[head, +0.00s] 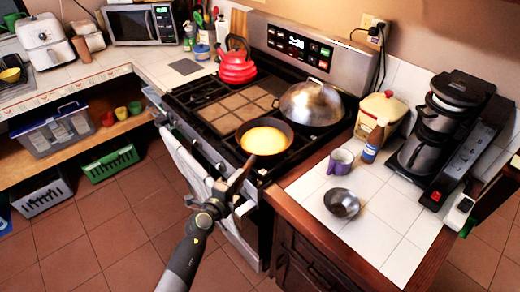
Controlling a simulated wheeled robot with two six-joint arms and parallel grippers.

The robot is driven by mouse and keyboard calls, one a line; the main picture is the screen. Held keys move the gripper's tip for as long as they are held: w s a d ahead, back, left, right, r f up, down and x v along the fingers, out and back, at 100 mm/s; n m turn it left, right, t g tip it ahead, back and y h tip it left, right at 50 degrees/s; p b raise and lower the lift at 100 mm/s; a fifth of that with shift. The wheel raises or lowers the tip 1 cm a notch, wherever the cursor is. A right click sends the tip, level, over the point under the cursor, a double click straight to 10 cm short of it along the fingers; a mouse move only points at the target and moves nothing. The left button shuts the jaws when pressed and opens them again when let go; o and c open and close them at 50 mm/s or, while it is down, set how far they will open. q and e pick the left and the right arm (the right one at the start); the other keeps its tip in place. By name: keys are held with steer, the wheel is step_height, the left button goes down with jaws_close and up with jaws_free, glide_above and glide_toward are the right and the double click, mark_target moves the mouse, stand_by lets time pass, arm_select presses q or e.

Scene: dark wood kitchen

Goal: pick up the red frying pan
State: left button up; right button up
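A frying pan (264,138) sits on the front right of the stove top. Its rim looks dark and its inside yellow-orange; I see no red on it. A dark bar, seemingly its handle, points down and left over the stove's front edge. My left gripper (228,192) is at the near end of this bar, in front of the stove. Its fingers overlap the dark bar, so I cannot tell whether they are open or closed on it. My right gripper is not in view.
A domed metal lid or wok (311,103) stands behind the pan, and a red kettle (237,67) at the back left of the stove (205,95). The right counter (405,215) holds a purple mug (340,161), a metal bowl (341,203) and a coffee maker (440,135).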

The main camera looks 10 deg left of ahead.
arm_select(q)
steer(key=shift+w+d+f, duration=0.1)
steer(key=shift+w, duration=0.35)
steer(key=shift+s, duration=0.1)
steer(key=shift+c, duration=1.3)
jaws_close()
steer(key=shift+r, duration=0.25)
